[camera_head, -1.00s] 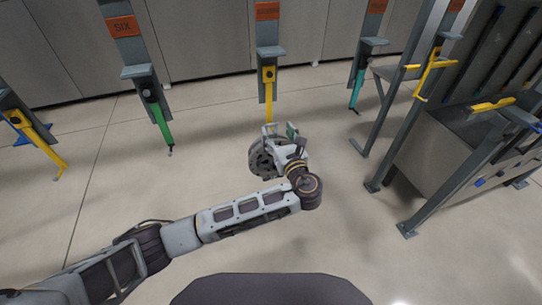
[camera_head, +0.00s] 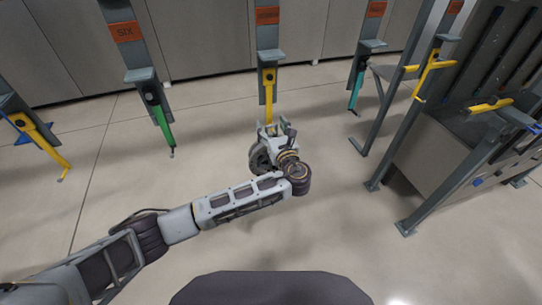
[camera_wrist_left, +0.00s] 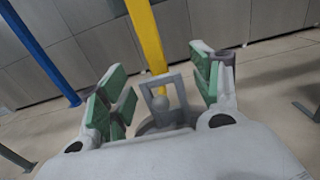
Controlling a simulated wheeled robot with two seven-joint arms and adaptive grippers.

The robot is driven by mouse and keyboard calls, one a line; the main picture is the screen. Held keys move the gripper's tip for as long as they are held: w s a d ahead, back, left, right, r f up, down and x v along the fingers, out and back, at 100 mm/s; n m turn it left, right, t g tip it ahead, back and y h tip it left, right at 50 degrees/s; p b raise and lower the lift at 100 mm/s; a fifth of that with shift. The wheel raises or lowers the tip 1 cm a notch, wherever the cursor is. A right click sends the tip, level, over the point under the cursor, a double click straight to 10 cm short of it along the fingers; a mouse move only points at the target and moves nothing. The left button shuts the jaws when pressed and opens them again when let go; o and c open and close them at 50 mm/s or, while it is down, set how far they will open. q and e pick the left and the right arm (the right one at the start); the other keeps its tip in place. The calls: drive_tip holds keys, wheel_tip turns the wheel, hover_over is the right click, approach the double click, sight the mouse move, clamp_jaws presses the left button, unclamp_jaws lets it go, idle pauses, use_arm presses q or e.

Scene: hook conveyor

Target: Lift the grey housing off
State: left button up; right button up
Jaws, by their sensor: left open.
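The grey housing (camera_head: 258,159) is a round, dark grey body by the lower end of a yellow hook (camera_head: 268,92); the arm hides part of it. In the left wrist view, a square grey loop (camera_wrist_left: 174,97) stands on top of its round body. The yellow hook (camera_wrist_left: 147,38) comes down just behind that loop. My left gripper (camera_head: 273,131) is at the top of the housing. In the left wrist view its green-padded fingers (camera_wrist_left: 162,88) are open, one on each side of the loop, with gaps visible. My right gripper is not in view.
Grey posts carry other hooks: green (camera_head: 164,125) at left, teal (camera_head: 356,90) at right, yellow (camera_head: 43,140) at far left. A grey metal rack (camera_head: 440,150) with yellow parts stands at right. The floor around the housing is clear.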

use_arm(q)
drive_tip(key=shift+w+a+f, duration=0.1)
drive_tip(key=shift+w+a, duration=0.05)
drive_tip(key=shift+w, duration=0.25)
clamp_jaws()
idle(0.4)
idle(0.4)
